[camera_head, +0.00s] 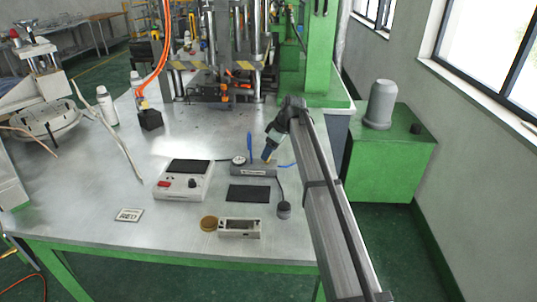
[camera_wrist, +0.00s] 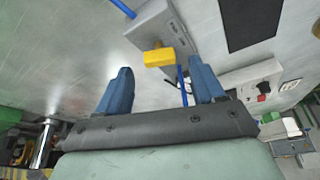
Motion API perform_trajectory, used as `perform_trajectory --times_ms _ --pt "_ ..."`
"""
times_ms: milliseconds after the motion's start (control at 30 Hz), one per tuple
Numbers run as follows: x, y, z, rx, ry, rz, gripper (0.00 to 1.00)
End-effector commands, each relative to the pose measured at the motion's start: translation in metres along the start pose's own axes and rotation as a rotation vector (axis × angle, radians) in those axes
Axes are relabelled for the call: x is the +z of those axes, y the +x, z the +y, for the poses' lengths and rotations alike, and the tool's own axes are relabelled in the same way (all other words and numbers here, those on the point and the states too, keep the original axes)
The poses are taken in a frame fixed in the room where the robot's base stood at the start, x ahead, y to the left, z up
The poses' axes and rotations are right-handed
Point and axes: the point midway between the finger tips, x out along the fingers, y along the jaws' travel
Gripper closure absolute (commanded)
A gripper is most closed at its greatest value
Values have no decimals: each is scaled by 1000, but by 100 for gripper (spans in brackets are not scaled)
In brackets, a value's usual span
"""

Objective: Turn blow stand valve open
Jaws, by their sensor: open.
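The blow stand (camera_head: 256,172) is a low grey block with a round gauge (camera_head: 239,160) at its left end, on the metal table. In the wrist view its grey body (camera_wrist: 150,30) is at the top, with a yellow valve handle (camera_wrist: 160,57) sticking out. My gripper (camera_head: 268,155) is low over the right part of the stand. In the wrist view its two blue fingers (camera_wrist: 162,78) are apart. The yellow handle shows beyond the fingertips, between them in the picture; I cannot tell whether they touch it. A blue tube (camera_wrist: 182,85) shows near the right finger.
A black pad (camera_head: 249,194) lies in front of the stand. A white control box (camera_head: 183,180) stands to the left. An open metal box (camera_head: 239,228) and a brown disc (camera_head: 209,223) are near the front. The green-framed press (camera_head: 220,70) rises behind.

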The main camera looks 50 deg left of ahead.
Motion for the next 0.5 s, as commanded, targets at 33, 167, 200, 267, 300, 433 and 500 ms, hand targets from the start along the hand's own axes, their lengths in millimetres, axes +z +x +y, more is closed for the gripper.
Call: perform_trajectory --times_ms 33,167,200,267,300,433,500 --pt "0 7 0 -1 0 -1 32" --pt "0 19 0 0 0 0 32" --pt "0 21 0 0 0 0 32" --pt "0 23 0 0 0 0 32" --pt "0 24 0 0 0 0 32" --pt "0 26 0 0 0 0 32" --pt "0 26 0 0 0 0 32"
